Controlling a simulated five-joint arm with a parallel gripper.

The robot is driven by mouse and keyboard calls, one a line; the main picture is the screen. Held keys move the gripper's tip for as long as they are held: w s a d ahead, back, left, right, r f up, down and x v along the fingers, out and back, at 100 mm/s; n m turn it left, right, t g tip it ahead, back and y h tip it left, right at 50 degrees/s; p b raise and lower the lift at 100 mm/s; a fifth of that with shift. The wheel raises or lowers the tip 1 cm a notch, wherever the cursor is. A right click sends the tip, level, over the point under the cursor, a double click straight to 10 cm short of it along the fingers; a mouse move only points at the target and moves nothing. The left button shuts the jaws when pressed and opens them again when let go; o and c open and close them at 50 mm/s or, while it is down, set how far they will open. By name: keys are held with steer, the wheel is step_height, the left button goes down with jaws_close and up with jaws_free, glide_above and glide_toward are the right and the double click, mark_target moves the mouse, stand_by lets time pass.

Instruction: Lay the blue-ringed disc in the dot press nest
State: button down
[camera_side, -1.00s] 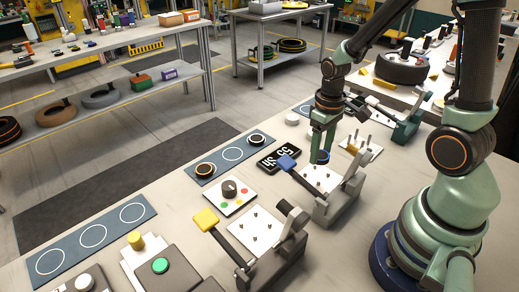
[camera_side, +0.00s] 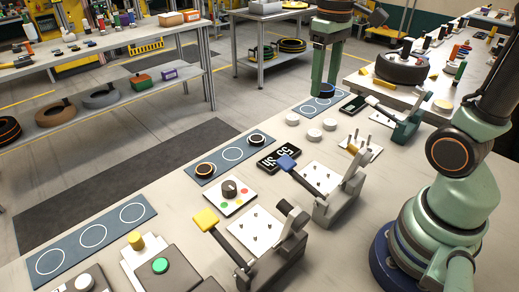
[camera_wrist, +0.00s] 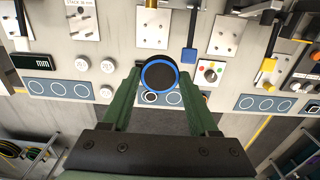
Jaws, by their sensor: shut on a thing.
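My gripper (camera_side: 323,84) is shut on the blue-ringed disc (camera_side: 326,92), held in the air near the far mat. In the wrist view, the disc (camera_wrist: 160,75) is dark with a blue rim and sits between the tips of the green fingers. A pinned plate (camera_side: 320,177) with a blue-handled lever (camera_side: 287,162) stands nearer the side camera, empty. Another pinned plate (camera_side: 258,230) with a yellow-handled lever (camera_side: 206,220) is nearer still, also empty. No readable label shows which one is the dot press nest.
Several white pucks (camera_side: 315,135) stand on the bench near a plate with tall pins (camera_side: 360,147). An orange-ringed disc (camera_side: 205,170) lies on the middle blue mat (camera_side: 231,155). A dial box (camera_side: 230,194) and a display (camera_side: 278,157) stand close by.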

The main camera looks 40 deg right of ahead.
steer(key=w+a, duration=0.1)
steer(key=a, duration=0.9)
glide_above(255, 226)
step_height(255, 226, down, 25)
steer(key=shift+s+f, duration=0.1)
steer(key=shift+f, duration=0.1)
steer(key=shift+c, duration=0.8)
jaws_free()
